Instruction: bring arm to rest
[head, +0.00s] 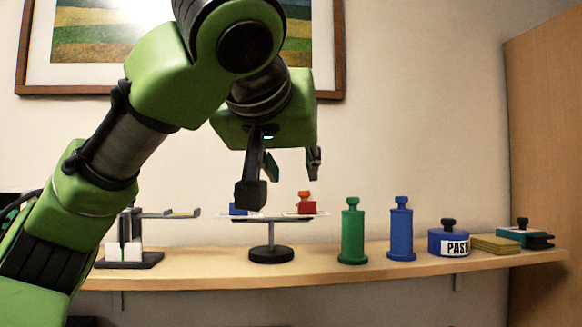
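My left arm comes in from the left and arches over the shelf. Its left gripper (282,178) hangs downward with its fingers spread apart and nothing between them. It appears in front of and above the small stand (270,256), and one dark fingertip overlaps the stand's blue piece (238,209) in the picture. How far the fingers are from the stand in depth I cannot tell. My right gripper is not in view.
The wooden shelf (320,274) bears a red piece (306,207) on the stand, a green cylinder (353,233), a blue cylinder (401,231), a blue labelled jar (447,241), a yellowish stack (494,245) and a teal object (520,235). A dark-based device (130,261) stands left, partly behind my arm.

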